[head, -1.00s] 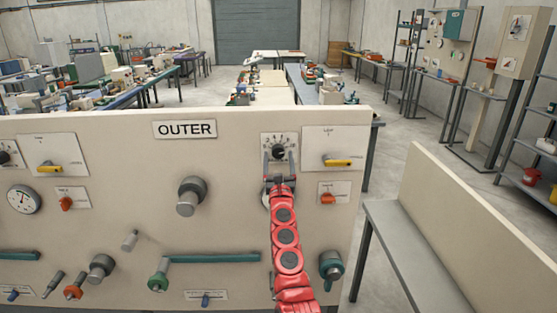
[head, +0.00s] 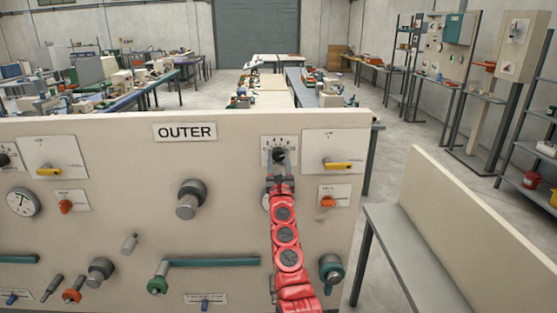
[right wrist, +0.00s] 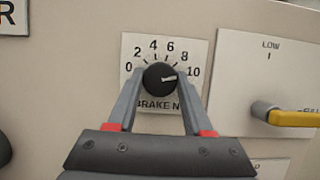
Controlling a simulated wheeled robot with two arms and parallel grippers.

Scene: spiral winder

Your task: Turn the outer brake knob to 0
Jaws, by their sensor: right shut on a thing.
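The outer brake knob (head: 279,156) is a round black knob on a white dial plate under the OUTER sign (head: 185,131). In the right wrist view the knob (right wrist: 158,77) sits below numbers 0 to 10, and its white pointer mark faces right, close to the 10. My right gripper (head: 279,162) reaches up to it from below. In the right wrist view its grey fingers (right wrist: 159,85) are shut on the knob's left and right sides. The lower part of the plate, marked BRAKE, is partly hidden by the fingers. My left gripper is not in view.
A yellow-handled switch (head: 338,166) sits right of the dial, with an orange knob (head: 327,202) below it. A large grey knob (head: 189,199) is to the left. A low bench (head: 402,245) stands right of the panel.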

